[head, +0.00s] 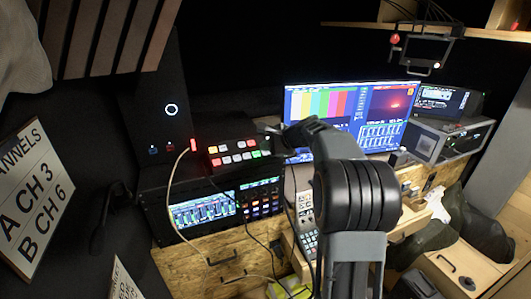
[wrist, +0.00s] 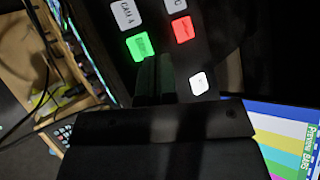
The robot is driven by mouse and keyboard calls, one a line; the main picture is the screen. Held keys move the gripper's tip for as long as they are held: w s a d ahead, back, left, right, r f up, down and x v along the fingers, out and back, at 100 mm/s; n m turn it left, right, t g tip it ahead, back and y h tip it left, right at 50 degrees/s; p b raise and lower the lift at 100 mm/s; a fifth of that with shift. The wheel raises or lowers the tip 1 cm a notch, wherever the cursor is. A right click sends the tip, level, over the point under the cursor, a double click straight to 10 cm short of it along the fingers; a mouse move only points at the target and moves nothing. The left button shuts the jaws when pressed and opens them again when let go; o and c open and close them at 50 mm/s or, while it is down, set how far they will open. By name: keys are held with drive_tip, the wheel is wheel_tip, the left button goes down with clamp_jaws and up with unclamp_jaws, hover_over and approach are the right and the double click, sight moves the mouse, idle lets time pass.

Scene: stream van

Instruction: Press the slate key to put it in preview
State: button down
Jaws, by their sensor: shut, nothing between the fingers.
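The switcher (head: 238,152) is a black panel with red, white and green keys, on top of the rack at left of centre in the head view. In the wrist view a green-lit key (wrist: 139,46) and a red-lit key (wrist: 183,29) show close up, with white keys such as "CAM A" (wrist: 124,14) and a lone white key (wrist: 199,83). The key labels are too blurred to tell which is the slate key. My gripper (wrist: 153,62) is shut and empty, its tips at the panel beside the green key. I cannot tell whether they touch it.
A monitor (head: 345,110) behind my arm shows colour bars and a red picture; its corner in the wrist view (wrist: 285,125) reads "Preview Bars". A rack with lit screens (head: 203,212) stands below the switcher. A cable (head: 172,180) rises near the switcher's left end.

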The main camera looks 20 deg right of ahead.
drive_tip(key=shift+f, duration=0.2)
drive_tip(key=shift+r, duration=0.1)
idle(0.4)
drive_tip(key=shift+s+r+p, duration=0.15)
drive_tip(key=shift+r+p, duration=0.2)
drive_tip(key=shift+r, duration=0.35)
drive_tip(key=r+p, duration=0.1)
drive_tip(key=r, duration=0.1)
drive_tip(key=s+r+p, duration=0.1)
drive_tip(key=r+p, duration=0.1)
drive_tip(key=r, duration=0.1)
drive_tip(key=shift+s, duration=0.1)
drive_tip(key=shift+f, duration=0.1)
idle(0.9)
